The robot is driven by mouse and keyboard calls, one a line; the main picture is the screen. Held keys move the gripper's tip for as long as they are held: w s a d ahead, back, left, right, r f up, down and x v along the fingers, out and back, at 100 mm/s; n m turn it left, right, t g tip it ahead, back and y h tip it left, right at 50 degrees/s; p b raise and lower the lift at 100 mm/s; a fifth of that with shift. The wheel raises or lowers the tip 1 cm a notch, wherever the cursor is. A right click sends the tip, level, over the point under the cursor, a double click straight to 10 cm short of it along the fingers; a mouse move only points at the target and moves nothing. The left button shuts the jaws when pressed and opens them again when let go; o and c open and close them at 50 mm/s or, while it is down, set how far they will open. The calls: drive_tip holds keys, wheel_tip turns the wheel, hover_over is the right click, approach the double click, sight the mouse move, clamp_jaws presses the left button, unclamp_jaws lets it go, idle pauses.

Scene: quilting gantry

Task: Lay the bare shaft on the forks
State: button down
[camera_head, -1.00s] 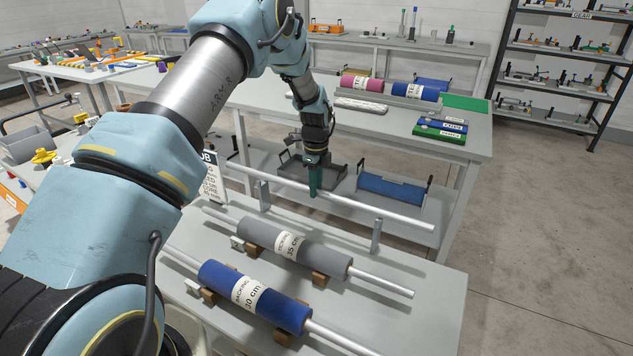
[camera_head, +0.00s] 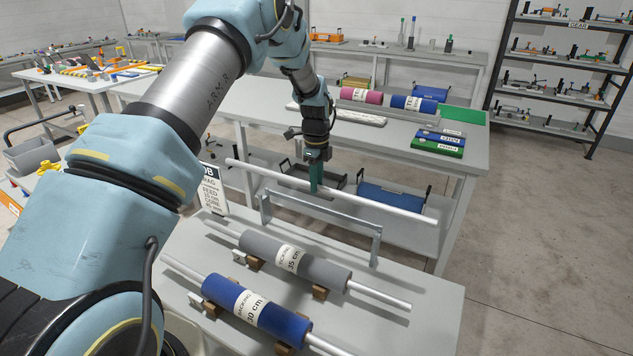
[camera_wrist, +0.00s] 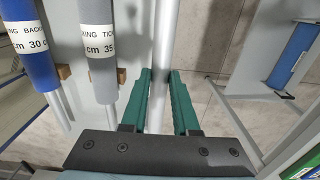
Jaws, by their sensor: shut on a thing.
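The bare shaft (camera_head: 385,205) is a long, pale metal rod. My gripper (camera_head: 315,188) is shut on it near its middle. In the wrist view the shaft (camera_wrist: 164,50) passes between the green fingers (camera_wrist: 162,100). The forks (camera_head: 375,247) are grey metal uprights on the near table, with a long bar between their tops. The shaft appears above and behind this bar in the head view, roughly parallel to it and apart from it. The notches of the forks cannot be made out.
A grey 35 cm roll (camera_head: 325,272) and a blue 30 cm roll (camera_head: 222,292) lie on wooden blocks on the near table (camera_head: 420,315). A sign (camera_head: 211,188) stands at its left. The far bench (camera_head: 465,160) carries rolls and boxes, with trays below.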

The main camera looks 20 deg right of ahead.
wheel_tip(320, 180, down, 9)
drive_tip(key=b, duration=0.5)
drive_tip(key=shift+s+a+b, duration=0.2)
drive_tip(key=shift+s+b, duration=0.05)
drive_tip(key=shift+b, duration=0.05)
idle(0.4)
drive_tip(key=shift+f, duration=0.2)
drive_tip(key=c, duration=0.7)
unclamp_jaws()
drive_tip(key=shift+c, duration=0.2)
drive_tip(key=shift+o, duration=0.7)
drive_tip(key=shift+r, duration=0.2)
drive_tip(key=r+b, duration=0.2)
drive_tip(key=r, duration=0.4)
drive_tip(key=r+b, duration=0.1)
drive_tip(key=r, duration=0.5)
drive_tip(key=shift+w+d+r+b, duration=0.1)
drive_tip(key=shift+w+r+b, duration=0.1)
drive_tip(key=shift+b, duration=0.15)
